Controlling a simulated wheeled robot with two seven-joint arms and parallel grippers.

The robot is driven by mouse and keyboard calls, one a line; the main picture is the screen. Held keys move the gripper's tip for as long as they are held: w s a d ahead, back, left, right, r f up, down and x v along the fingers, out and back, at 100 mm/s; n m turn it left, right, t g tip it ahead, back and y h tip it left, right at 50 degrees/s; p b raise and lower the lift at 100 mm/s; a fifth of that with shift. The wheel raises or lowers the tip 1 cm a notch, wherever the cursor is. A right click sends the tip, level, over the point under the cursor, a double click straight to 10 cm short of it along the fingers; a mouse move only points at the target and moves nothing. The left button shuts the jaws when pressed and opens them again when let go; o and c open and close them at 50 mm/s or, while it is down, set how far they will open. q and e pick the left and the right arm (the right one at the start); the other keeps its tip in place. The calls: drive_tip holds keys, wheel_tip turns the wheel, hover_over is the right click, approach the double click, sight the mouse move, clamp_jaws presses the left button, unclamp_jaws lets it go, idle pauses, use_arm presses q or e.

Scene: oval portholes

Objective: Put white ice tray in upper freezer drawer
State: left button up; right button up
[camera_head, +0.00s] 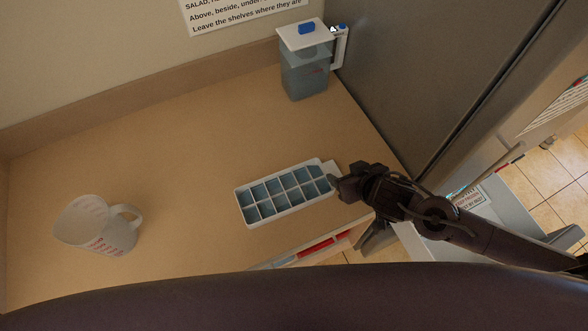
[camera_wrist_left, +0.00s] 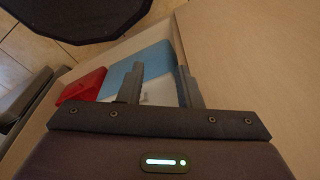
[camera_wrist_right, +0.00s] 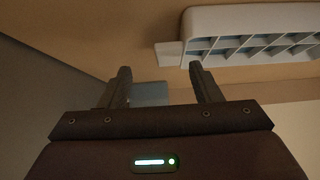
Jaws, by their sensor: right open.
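The white ice tray (camera_head: 291,211) lies on the wooden counter, its many compartments showing blue-grey inside. It also shows at the upper right of the right wrist view (camera_wrist_right: 250,19), with its end tab near a fingertip. My right gripper (camera_head: 334,183) is open and empty, close beside the tray's right end; contact cannot be told. Its fingers (camera_wrist_right: 160,72) stand apart. My left gripper (camera_wrist_left: 158,72) is open and empty in the left wrist view, near the counter edge. A pale drawer-like part with a label (camera_head: 470,199) shows at right, partly hidden by my right arm.
A measuring jug (camera_head: 98,226) stands at the left of the counter. A lidded pitcher (camera_head: 304,75) stands at the back, beside the tall grey appliance side (camera_head: 425,65). Below the front edge are red (camera_head: 315,248) and blue things.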

sight(333, 171)
use_arm(q)
drive_tip(key=s+a+g, duration=0.1)
drive_tip(key=s+a, duration=0.1)
drive_tip(key=s, duration=0.7)
use_arm(e)
drive_tip(key=shift+a+f+p, duration=0.4)
drive_tip(key=shift+a, duration=0.3)
drive_tip(key=p+x, duration=0.1)
drive_tip(key=x, duration=0.1)
drive_tip(key=shift+w+a+f, duration=0.15)
drive_tip(key=shift+w+f, duration=0.05)
drive_tip(key=shift+w, duration=0.05)
drive_tip(key=shift+x, duration=1)
drive_tip(key=c, duration=0.4)
drive_tip(key=shift+c, duration=1.2)
clamp_jaws()
use_arm(q)
drive_tip(key=w, duration=0.1)
drive_tip(key=w+r, duration=0.1)
drive_tip(key=w+d, duration=0.1)
drive_tip(key=w, duration=0.1)
drive_tip(key=shift+d+r, duration=0.1)
drive_tip(key=shift+r, duration=0.2)
use_arm(e)
drive_tip(key=shift+r, duration=0.15)
